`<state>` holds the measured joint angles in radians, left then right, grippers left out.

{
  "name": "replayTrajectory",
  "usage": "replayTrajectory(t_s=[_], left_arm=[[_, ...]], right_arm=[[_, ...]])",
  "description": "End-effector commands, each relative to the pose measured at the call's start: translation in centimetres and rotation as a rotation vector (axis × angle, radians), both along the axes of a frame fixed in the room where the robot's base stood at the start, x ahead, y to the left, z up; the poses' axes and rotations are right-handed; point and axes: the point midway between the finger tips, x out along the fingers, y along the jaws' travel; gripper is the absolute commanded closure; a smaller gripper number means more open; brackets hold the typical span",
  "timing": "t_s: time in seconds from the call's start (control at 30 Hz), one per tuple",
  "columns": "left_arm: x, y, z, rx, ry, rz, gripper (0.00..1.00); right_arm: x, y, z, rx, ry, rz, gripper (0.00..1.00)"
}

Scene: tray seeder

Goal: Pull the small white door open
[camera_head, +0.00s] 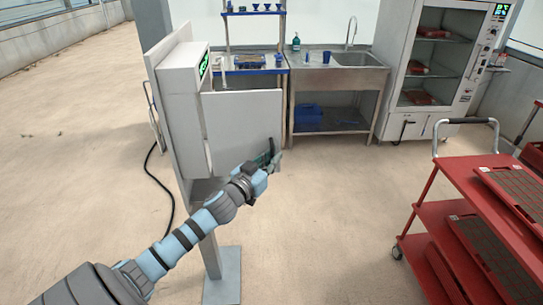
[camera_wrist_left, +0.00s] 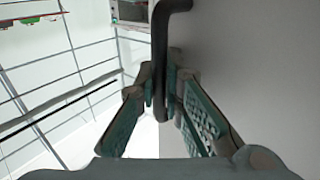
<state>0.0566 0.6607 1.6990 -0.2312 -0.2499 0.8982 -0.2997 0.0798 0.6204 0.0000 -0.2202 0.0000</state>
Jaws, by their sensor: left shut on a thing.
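The small white door (camera_head: 237,130) stands swung out from the white control box (camera_head: 184,110), which has a green display and is mounted on a post. My left gripper (camera_head: 272,158) is at the door's lower right edge. In the left wrist view my left gripper (camera_wrist_left: 168,105) has its fingers on both sides of a dark bar handle (camera_wrist_left: 160,55), shut on it. The door's pale face (camera_wrist_left: 245,60) fills the right side of that view. My right gripper is not in view.
A steel sink bench (camera_head: 335,75) and a blue-topped workbench (camera_head: 245,72) stand behind the door. A glass-front cabinet (camera_head: 435,65) is at the back right. A red cart (camera_head: 440,215) stands at the right. The floor between is clear.

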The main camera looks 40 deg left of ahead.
Motion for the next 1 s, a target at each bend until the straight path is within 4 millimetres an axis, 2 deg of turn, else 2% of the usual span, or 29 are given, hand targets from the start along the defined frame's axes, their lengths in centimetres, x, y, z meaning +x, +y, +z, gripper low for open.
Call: replayTrajectory(t_s=[0.33, 0.4, 0.73, 0.87, 1.0], left_arm=[[0.2, -0.2, -0.1, -0.001, 0.002, -0.002, 1.0], [0.2, -0.2, -0.1, -0.002, 0.002, -0.002, 0.84], [0.0, -0.2, -0.1, 0.001, 0.002, -0.003, 0.82], [-1.3, -0.3, -0.2, 0.004, 0.007, -0.003, 0.82], [-4.5, -0.6, -0.3, 0.012, 0.01, -0.004, 0.82]], right_arm=[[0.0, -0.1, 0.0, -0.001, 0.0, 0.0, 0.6], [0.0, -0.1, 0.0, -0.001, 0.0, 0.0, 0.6], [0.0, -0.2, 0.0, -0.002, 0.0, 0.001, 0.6], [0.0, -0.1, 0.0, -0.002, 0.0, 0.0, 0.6], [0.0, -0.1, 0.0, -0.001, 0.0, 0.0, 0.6]])
